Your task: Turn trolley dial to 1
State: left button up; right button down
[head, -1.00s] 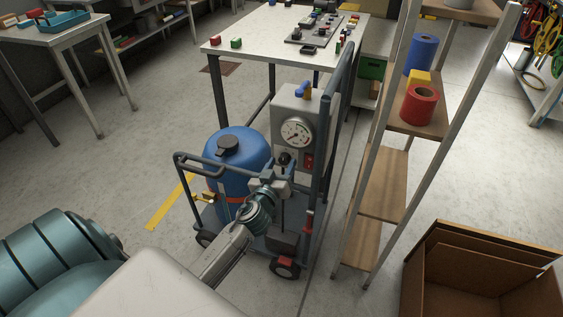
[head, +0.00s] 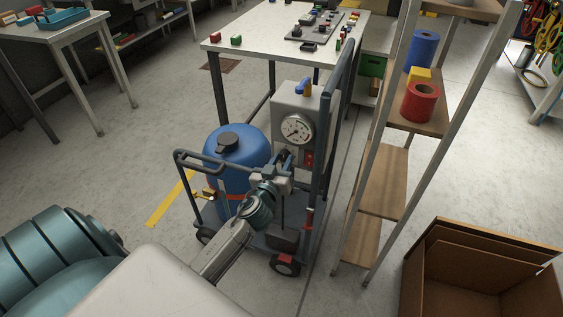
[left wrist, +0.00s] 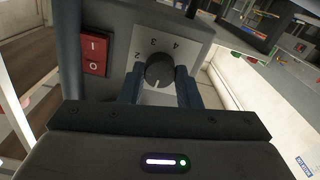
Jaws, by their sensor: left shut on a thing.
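The trolley (head: 327,150) stands mid-floor with a blue tank (head: 236,150) and a grey control box (head: 291,97). My left gripper (head: 284,160) is at the front of the box, below the gauge, and largely covers the dial in the head view. In the left wrist view the black dial (left wrist: 160,70) sits between the two fingers of my left gripper (left wrist: 160,82), which is shut on it. A white mark on the dial points down in that picture. The digits 2, 3 and 4 show around it; 1 is not visible. My right gripper is not in view.
A red rocker switch (left wrist: 96,54) is beside the dial, and a round gauge (head: 296,129) is above. A shelf rack (head: 385,180) stands close to the trolley's right. A table (head: 260,38) is behind. An open cardboard box (head: 425,262) is at lower right.

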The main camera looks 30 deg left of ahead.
pick_arm(q)
jog(key=shift+m, duration=1)
jog(key=shift+m+b, duration=0.35)
jog(key=shift+m, duration=3.15)
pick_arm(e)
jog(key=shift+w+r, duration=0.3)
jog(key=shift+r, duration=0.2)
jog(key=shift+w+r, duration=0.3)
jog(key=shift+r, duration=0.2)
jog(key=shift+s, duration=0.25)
